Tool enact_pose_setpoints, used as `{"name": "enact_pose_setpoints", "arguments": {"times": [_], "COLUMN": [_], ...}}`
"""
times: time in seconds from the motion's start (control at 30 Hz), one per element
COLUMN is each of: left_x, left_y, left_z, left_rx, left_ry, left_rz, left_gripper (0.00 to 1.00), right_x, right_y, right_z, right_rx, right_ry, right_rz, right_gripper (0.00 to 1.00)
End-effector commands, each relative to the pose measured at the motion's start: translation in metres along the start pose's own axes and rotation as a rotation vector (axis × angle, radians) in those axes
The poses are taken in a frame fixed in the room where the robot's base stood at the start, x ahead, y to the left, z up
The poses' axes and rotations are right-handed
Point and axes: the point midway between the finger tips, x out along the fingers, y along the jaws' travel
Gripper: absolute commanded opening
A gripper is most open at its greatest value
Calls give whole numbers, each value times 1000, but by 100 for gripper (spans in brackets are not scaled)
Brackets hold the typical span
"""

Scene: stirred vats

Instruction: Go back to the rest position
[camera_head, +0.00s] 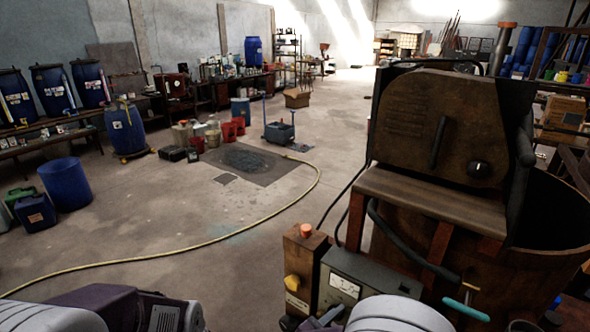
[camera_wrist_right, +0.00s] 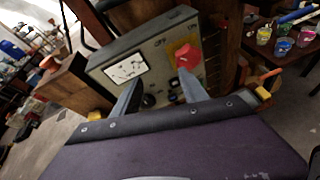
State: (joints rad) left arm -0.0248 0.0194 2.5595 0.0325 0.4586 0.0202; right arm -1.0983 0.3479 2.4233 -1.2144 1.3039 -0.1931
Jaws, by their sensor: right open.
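My right gripper (camera_wrist_right: 158,92) shows in the right wrist view with its two grey fingers apart and nothing between them. The fingers point at the grey control panel (camera_wrist_right: 110,68) with a white dial and a red knob (camera_wrist_right: 187,56) on a yellow plate. The right fingertip is close below the red knob; I cannot tell whether they touch. In the head view the panel (camera_head: 367,277) stands at the bottom, partly hidden by my right arm. Part of my left arm shows at the lower left, but its fingers are out of sight.
A large brown vat (camera_head: 470,245) with a dark upright housing (camera_head: 440,120) fills the right. A wooden box (camera_head: 303,262) with an orange button stands beside the panel. A yellow hose (camera_head: 235,232) crosses the open floor. Blue drums (camera_head: 52,88) line the left wall.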

Motion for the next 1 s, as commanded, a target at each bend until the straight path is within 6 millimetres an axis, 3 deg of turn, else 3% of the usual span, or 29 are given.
{"name": "enact_pose_setpoints", "arguments": {"times": [0.17, 0.23, 0.3, 0.43, 0.5, 0.6, 0.7, 1.0], "left_x": [16, 25, 34, 47, 50, 53, 52, 52], "left_y": [0, 0, -1, -1, -1, -1, -1, -1], "left_z": [2, 3, 4, 5, 5, 6, 6, 6], "left_rx": [0, 0, 0, 0, 0, 0, 0, 0], "left_ry": [0, 0, 0, 0, 0, 0, 0, 0], "left_rz": [0, 0, 0, 0, 0, 0, 0, 0], "left_gripper": [36, 36, 36, 36, 36, 36, 36, 36], "right_x": [33, 34, 28, 27, 37, 49, 54, 54], "right_y": [-84, -124, -146, -137, -126, -117, -113, -113], "right_z": [-35, -64, -96, -128, -130, -124, -121, -120], "right_rx": [284, 520, 844, 1458, 1717, 1951, 2033, 2034], "right_ry": [181, 285, 382, 461, 459, 441, 431, 432], "right_rz": [-394, -629, -873, -1182, -1263, -1313, -1326, -1327], "right_gripper": [51, 51, 51, 51, 51, 51, 51, 51]}}
